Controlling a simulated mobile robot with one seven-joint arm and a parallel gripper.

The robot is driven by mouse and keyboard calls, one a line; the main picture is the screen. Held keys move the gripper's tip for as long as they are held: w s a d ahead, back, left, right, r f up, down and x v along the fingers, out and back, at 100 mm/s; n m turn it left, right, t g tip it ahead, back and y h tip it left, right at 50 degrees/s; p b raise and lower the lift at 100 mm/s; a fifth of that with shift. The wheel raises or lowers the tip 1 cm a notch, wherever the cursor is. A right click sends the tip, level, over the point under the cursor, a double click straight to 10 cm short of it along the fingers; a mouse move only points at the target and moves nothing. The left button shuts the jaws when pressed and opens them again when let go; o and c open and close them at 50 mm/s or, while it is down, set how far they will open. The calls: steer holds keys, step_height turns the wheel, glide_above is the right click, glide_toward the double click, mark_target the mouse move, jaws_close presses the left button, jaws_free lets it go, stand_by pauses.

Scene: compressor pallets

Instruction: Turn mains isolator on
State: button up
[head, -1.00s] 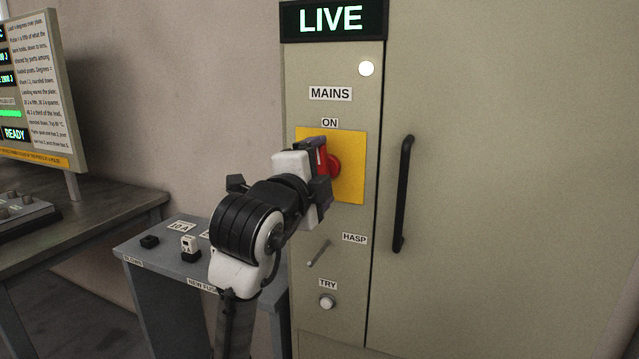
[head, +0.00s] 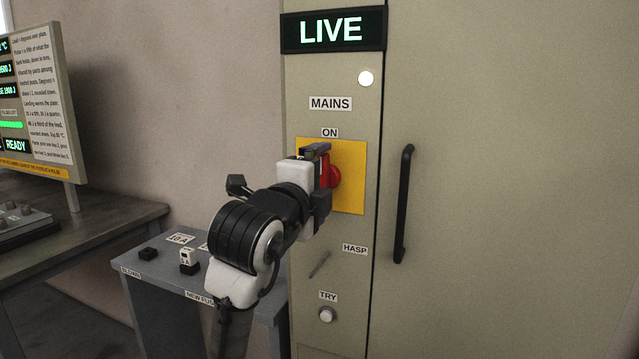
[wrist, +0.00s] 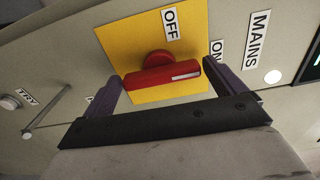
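The mains isolator is a red rotary handle (head: 333,177) on a yellow plate (head: 352,190). The wrist view shows the red handle (wrist: 160,78) with its white mark at the end facing the ON label (wrist: 216,52); the OFF label (wrist: 171,24) is off to its side. In the head view the handle stands upright below ON. My gripper (head: 321,176) is at the handle, its fingers apart, one near each end of it. In the wrist view my gripper (wrist: 161,80) shows spread fingers; whether they touch the handle I cannot tell. My gripper partly hides the handle in the head view.
The LIVE display (head: 331,30) and a white lamp (head: 366,79) are lit. Below are a hasp lever (head: 320,264) and a TRY button (head: 326,314). A black door handle (head: 403,204) is at right. A fuse table (head: 155,273) stands left.

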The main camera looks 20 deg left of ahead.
steer(key=shift+o, duration=0.2)
steer(key=s+b, duration=0.2)
steer(key=s, duration=1.1)
steer(key=shift+s+a, duration=0.25)
steer(key=shift+s, duration=0.15)
